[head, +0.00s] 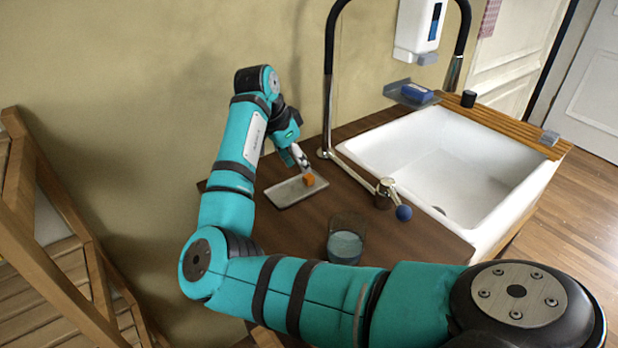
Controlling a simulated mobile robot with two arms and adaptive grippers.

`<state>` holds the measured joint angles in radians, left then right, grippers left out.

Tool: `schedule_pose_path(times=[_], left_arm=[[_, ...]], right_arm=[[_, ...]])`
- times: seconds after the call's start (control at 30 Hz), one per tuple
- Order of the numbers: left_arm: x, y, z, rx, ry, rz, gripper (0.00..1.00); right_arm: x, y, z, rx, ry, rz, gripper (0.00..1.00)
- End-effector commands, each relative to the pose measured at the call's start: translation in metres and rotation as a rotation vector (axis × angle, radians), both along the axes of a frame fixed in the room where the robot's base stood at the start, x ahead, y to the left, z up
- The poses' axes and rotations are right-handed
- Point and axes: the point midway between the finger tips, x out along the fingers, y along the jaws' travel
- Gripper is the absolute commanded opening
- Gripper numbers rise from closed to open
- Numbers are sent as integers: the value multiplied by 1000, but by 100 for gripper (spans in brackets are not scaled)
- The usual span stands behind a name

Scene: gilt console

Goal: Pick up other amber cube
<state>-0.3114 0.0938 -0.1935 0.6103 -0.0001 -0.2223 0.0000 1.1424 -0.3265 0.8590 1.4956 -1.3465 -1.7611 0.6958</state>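One small amber cube (309,180) shows at the far right end of a shallow grey tray (286,193) on the dark wooden counter. No second amber cube can be made out. My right gripper (304,167) points down over that end of the tray, with its fingertips right at the cube. From this angle I cannot tell whether the fingers are closed on the cube or just beside it, or whether the cube rests on the tray. My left gripper is out of view.
A glass (345,240) of pale liquid stands on the counter near my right arm. A white sink (455,160), a tap handle with a blue knob (403,213) and a tall black spout (329,80) are to the right. A wooden chair (50,230) stands at left.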

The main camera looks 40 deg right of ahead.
Motion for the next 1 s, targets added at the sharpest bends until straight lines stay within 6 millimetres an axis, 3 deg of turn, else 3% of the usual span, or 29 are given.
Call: schedule_pose_path(times=[0.27, 0.53, 0.83, 1.0], left_arm=[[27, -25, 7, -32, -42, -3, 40], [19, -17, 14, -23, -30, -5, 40], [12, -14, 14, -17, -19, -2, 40], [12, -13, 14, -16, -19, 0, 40]], right_arm=[[0, -10, -18, -1, 0, 1, 35], [0, -29, -51, 0, 1, 2, 35], [0, -32, -58, 1, -2, 1, 35], [0, -31, -58, 0, -1, 2, 15]])
